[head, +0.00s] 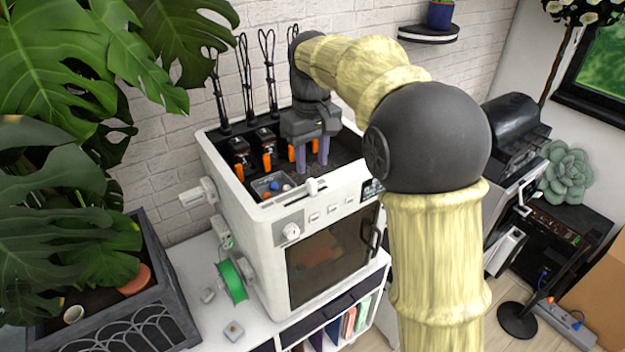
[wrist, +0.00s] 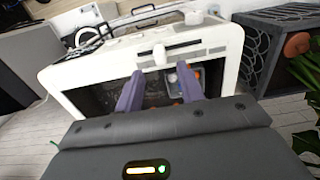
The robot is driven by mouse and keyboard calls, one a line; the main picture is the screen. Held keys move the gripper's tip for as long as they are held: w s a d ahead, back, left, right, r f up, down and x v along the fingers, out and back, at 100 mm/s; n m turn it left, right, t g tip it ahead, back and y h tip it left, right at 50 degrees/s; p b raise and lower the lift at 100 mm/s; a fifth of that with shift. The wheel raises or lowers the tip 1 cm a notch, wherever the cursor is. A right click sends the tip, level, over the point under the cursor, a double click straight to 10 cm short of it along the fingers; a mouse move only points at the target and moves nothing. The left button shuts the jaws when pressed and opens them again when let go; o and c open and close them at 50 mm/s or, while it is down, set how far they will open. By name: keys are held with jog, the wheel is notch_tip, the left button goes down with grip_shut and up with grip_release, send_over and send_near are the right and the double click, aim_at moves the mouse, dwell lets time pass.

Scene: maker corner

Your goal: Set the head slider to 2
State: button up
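A white box-shaped machine (head: 262,232) stands on a white cabinet. A slider with a small white knob (head: 313,186) sits in a slotted strip along its top front edge. The knob also shows in the wrist view (wrist: 160,54), just beyond my fingertips. No scale number is readable beside it, so its setting cannot be told. My gripper (head: 311,167) hangs over the open top, behind the knob. Its two purple fingers are apart with nothing between them. The fingers show in the wrist view (wrist: 160,76), one on either side of the knob's line, apparently not touching it.
Orange-tipped tools (head: 266,160) and a small parts tray (head: 272,186) lie in the machine's top. A leafy plant (head: 75,190) crowds the left.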

aim_at(312, 180)
notch_tip(312, 180, down, 7)
jog(key=shift+r+p, duration=0.2)
jog(key=shift+p, duration=0.2)
jog(key=shift+c, duration=0.2)
grip_shut()
